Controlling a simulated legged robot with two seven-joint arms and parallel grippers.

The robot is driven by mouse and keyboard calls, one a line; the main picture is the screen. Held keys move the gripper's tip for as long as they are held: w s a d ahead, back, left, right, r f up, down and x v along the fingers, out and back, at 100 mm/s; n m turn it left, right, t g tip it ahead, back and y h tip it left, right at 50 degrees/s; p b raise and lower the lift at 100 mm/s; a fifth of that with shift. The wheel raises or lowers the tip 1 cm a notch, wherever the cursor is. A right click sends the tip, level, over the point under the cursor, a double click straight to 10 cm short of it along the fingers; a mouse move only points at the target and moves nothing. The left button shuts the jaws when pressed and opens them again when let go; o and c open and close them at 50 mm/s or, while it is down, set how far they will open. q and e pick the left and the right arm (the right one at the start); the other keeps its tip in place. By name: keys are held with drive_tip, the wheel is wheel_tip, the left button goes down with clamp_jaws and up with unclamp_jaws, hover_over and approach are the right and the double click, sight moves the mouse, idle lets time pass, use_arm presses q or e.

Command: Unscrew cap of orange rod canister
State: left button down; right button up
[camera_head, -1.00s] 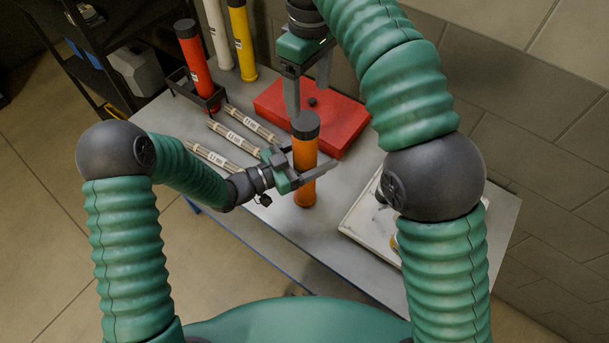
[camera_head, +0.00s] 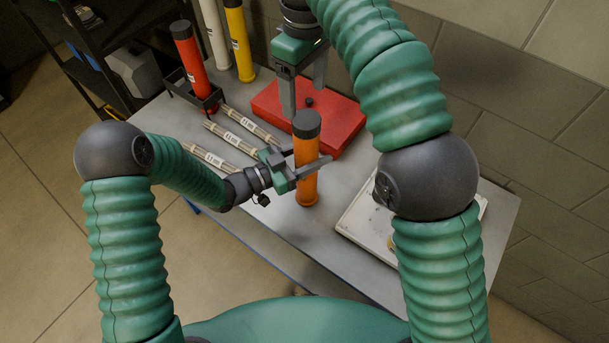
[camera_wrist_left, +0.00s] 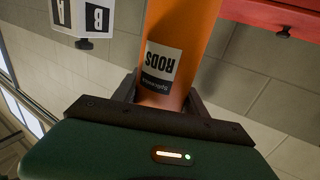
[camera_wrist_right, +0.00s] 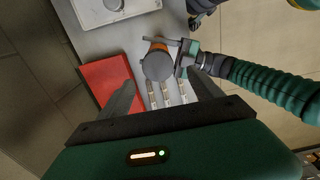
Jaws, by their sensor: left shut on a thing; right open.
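The orange rod canister (camera_head: 306,178) stands upright over the grey table with its dark cap (camera_head: 307,124) on top. My left gripper (camera_head: 308,170) is shut around the canister's body. The left wrist view shows the orange body and its RODS label (camera_wrist_left: 162,68) between the fingers. My right gripper (camera_head: 303,98) is open and points down above and behind the cap. In the right wrist view the round cap (camera_wrist_right: 158,66) lies beyond the open fingers (camera_wrist_right: 163,95), with nothing between them.
A red case (camera_head: 338,124) lies behind the canister. Several labelled rod bundles (camera_head: 233,140) lie left of it. A red canister (camera_head: 189,58) in a black rack, a white tube and a yellow canister (camera_head: 240,40) stand at the back left. A white tray (camera_head: 368,222) lies at right.

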sight(305, 118)
drive_tip(key=shift+a+m, duration=0.4)
drive_tip(key=shift+a, duration=0.15)
drive_tip(key=m, duration=0.4)
drive_tip(key=shift+a, duration=0.35)
drive_tip(key=m, duration=0.3)
drive_tip(key=shift+d, duration=0.1)
drive_tip(key=m, duration=0.3)
drive_tip(key=shift+w+d+m, duration=0.1)
drive_tip(key=shift+d+m, duration=0.2)
drive_tip(key=m, duration=0.3)
drive_tip(key=d+m, duration=0.1)
drive_tip(key=m, duration=0.5)
drive_tip(key=shift+d, duration=0.15)
drive_tip(key=m, duration=1.1)
drive_tip(key=shift+w+a+m, duration=0.1)
drive_tip(key=shift+a+m, duration=0.2)
drive_tip(key=shift+m, duration=0.1)
drive_tip(key=m, duration=0.3)
drive_tip(key=shift+d, duration=0.1)
drive_tip(key=shift+d+m, duration=0.1)
drive_tip(key=shift+m, duration=0.3)
drive_tip(key=shift+d+f, duration=0.15)
drive_tip(key=shift+f, duration=0.15)
wheel_tip(305, 118, down, 7)
drive_tip(key=shift+f, duration=0.2)
